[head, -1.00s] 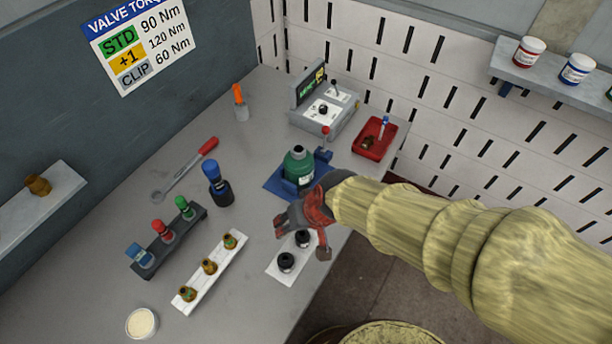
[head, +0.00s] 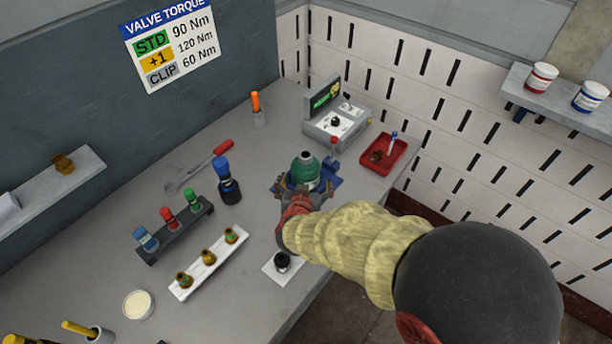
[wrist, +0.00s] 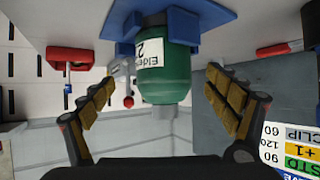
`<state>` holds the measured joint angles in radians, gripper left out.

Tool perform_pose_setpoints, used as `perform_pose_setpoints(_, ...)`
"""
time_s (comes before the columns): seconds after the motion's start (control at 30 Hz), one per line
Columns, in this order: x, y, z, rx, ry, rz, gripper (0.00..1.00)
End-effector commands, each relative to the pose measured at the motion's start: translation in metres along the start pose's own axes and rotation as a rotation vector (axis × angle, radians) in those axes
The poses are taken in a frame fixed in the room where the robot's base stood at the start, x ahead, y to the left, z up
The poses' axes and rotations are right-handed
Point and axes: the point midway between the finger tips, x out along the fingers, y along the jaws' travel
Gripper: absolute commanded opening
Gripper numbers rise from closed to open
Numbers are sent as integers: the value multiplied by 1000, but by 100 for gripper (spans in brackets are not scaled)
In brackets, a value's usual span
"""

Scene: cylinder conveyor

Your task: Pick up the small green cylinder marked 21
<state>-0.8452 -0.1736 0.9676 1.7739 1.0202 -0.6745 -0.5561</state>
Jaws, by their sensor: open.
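The small green cylinder (head: 305,170) has a grey neck and stands upright in a blue holder (head: 330,186) on the bench. In the wrist view, which is upside down, the green cylinder (wrist: 163,75) shows a white label with part of a word and a "2"; the rest of the marking is out of sight. The blue holder (wrist: 216,20) is at its base. My gripper (head: 303,191) is at the near side of the cylinder, hiding its lower part in the head view. In the wrist view its open fingers (wrist: 160,85) lie either side of the cylinder, with gaps.
A grey control box (head: 345,130) and a red tray (head: 397,155) stand behind. A blue-capped bottle (head: 228,185), a rack of coloured bottles (head: 180,235) and a white strip with brass fittings (head: 200,278) are to the left. A white plate with a black knob (head: 270,267) is nearer.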

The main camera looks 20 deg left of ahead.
Motion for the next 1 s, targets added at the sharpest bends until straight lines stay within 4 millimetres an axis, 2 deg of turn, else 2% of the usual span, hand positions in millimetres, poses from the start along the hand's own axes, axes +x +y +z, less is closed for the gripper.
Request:
perform_pose_setpoints(0.3,41,-5,9,0,-1,0,88)
perform_pose_setpoints(0.43,55,-5,7,1,0,-2,88)
perform_pose_setpoints(0.73,59,-6,5,0,-1,-3,88)
perform_pose_setpoints(1.0,59,-6,6,0,-1,-3,73)
